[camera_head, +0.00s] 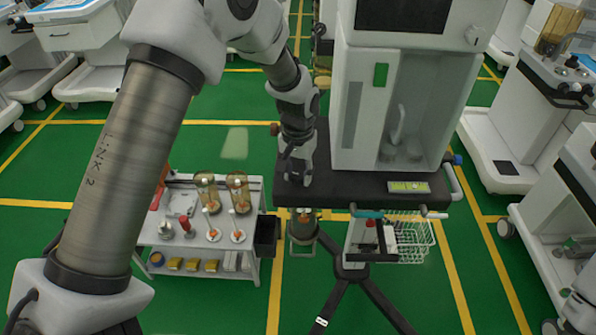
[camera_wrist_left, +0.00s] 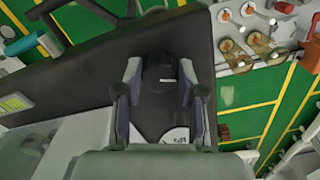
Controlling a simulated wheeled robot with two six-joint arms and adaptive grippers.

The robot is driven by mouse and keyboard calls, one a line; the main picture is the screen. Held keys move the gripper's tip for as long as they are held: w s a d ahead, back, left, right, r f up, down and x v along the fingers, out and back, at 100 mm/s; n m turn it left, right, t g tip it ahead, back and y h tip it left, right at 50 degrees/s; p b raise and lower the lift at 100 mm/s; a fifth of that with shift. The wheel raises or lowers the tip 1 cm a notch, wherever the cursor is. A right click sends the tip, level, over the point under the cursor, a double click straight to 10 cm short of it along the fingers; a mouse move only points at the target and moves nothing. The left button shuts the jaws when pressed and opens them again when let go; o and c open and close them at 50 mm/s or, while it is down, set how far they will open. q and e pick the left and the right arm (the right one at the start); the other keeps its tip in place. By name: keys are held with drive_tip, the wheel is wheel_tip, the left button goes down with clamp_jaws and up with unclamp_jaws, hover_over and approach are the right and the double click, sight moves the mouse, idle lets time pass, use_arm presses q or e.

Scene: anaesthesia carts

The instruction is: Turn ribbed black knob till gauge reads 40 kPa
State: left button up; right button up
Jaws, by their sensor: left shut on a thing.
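My left gripper (camera_head: 297,180) reaches down onto the left end of the dark shelf of the anaesthesia cart. In the left wrist view its two fingers (camera_wrist_left: 158,72) stand on either side of the black knob (camera_wrist_left: 158,62) and are shut on it. The knob carries a short white mark on its top. A white dial face with dark print (camera_wrist_left: 176,137), seemingly the gauge, shows partly below the knob; my gripper covers much of it, and I cannot read its value. In the head view the knob is hidden by the gripper. My right gripper is not in view.
The white cart body (camera_head: 350,140) rises right of my left gripper. A small white side table (camera_head: 190,238) with amber canisters (camera_head: 237,190) and a black bin (camera_head: 267,236) stands to the left. A wire basket (camera_head: 412,240) hangs below the dark shelf (camera_head: 350,190).

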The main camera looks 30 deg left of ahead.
use_arm(q)
drive_tip(key=shift+r+m+p, duration=0.25)
drive_tip(key=shift+m+p, duration=0.25)
drive_tip(key=shift+m, duration=0.5)
drive_tip(key=shift+w+f+m+p, duration=0.1)
drive_tip(key=shift+f+m+p, duration=0.1)
drive_tip(key=shift+m+p, duration=0.15)
drive_tip(key=shift+f, duration=0.1)
